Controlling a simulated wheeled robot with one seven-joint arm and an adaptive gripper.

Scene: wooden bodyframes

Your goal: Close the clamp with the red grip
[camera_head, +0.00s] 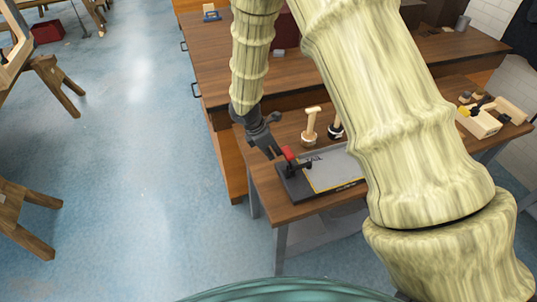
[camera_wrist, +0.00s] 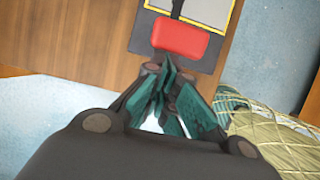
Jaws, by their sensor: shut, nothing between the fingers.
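The clamp's red grip (camera_head: 288,154) shows at the left end of a dark base plate (camera_head: 294,186) on the small wooden table. In the wrist view the red grip (camera_wrist: 181,38) lies just beyond my fingertips, and a black bar (camera_wrist: 177,8) runs from it over a grey panel with a yellow border. My gripper (camera_head: 274,154) is beside the grip at its left in the head view. In the wrist view my gripper (camera_wrist: 166,72) is shut and empty, its tips close to the grip's near edge. I cannot tell whether they touch it.
The grey panel (camera_head: 330,170) continues right, partly hidden by my arm. Two wooden-handled tools (camera_head: 311,125) stand behind it. A light wooden box (camera_head: 478,122) with tools sits at the table's right. A larger workbench (camera_head: 215,60) stands behind. Open blue floor (camera_head: 140,180) lies left.

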